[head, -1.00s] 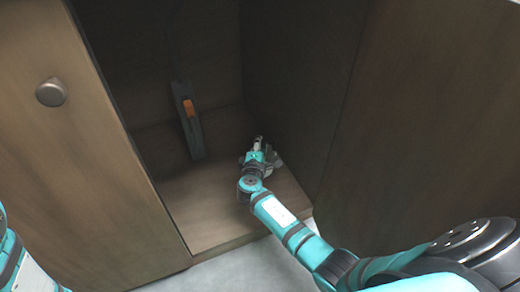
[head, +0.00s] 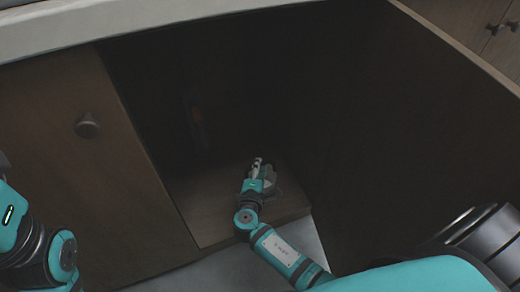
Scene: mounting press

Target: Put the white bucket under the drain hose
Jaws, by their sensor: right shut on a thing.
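My right gripper (head: 257,167) is low inside the open cabinet, just above its floor (head: 208,212), near the right inner wall. It is small in the picture and shut on a small pale thing (head: 257,162), of which little shows; I cannot tell whether this is part of the white bucket. No whole bucket is visible. I cannot make out a drain hose in the dark interior. My left arm (head: 40,250) shows at the left edge; its gripper is out of view.
A closed wooden door with a round knob (head: 87,125) is left of the opening. A dark upright object with a reddish part (head: 196,114) stands at the back. A dark panel (head: 390,130) bounds the right side. A pale countertop edge (head: 130,22) runs above.

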